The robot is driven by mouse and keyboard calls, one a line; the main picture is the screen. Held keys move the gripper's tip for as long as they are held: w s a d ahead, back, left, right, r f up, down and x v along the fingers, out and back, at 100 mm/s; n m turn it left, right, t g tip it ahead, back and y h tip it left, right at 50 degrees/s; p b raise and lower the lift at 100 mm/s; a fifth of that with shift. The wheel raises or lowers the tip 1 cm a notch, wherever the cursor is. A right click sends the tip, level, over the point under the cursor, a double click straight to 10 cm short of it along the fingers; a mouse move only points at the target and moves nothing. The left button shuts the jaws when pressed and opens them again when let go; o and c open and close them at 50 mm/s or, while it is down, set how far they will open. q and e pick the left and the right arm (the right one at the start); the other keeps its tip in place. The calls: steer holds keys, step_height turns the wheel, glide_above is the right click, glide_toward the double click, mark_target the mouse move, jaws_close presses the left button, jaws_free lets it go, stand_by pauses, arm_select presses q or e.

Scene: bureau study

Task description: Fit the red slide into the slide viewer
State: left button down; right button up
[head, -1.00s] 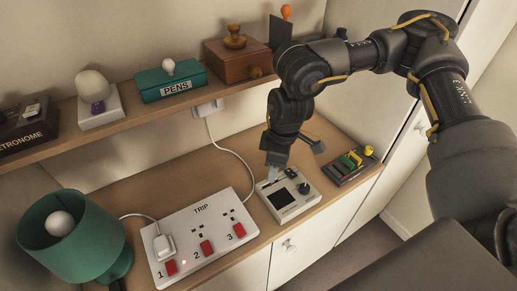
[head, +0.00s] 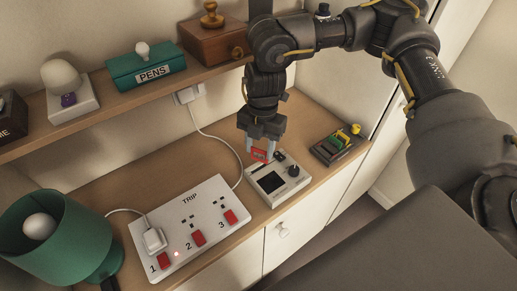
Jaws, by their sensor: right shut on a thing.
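My right gripper (head: 261,151) points down over the back of the slide viewer and is shut on the red slide (head: 259,155). The slide is held between the two fingertips, with its red face towards me. The slide viewer (head: 266,200) is a pale box with a dark square screen and a dark knob, standing on the desk. The slide looks just above or at the viewer's back left edge; I cannot tell whether it touches. My left gripper is not in view.
A dark rack (head: 338,146) with green and yellow slides stands right of the viewer. A white power strip (head: 189,230) with red switches and a plug lies to the left. A green lamp (head: 57,240) stands front left. A shelf (head: 120,96) with boxes runs behind.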

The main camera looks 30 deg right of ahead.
mark_target(259, 159)
steer(key=n, duration=0.6)
steer(key=shift+w+a+f+g+h, duration=0.1)
steer(key=shift+w+f+g+h, duration=0.05)
steer(key=shift+f+g+h, duration=0.2)
steer(key=n, duration=0.6)
steer(key=shift+f+h+b, duration=0.25)
steer(key=shift+h+b, duration=0.1)
steer(key=shift+b, duration=0.05)
steer(key=shift+f+b, duration=0.8)
steer(key=shift+b, duration=0.05)
steer(key=shift+f+b, duration=1.05)
steer(key=shift+f, duration=0.75)
steer(key=o, duration=1.2)
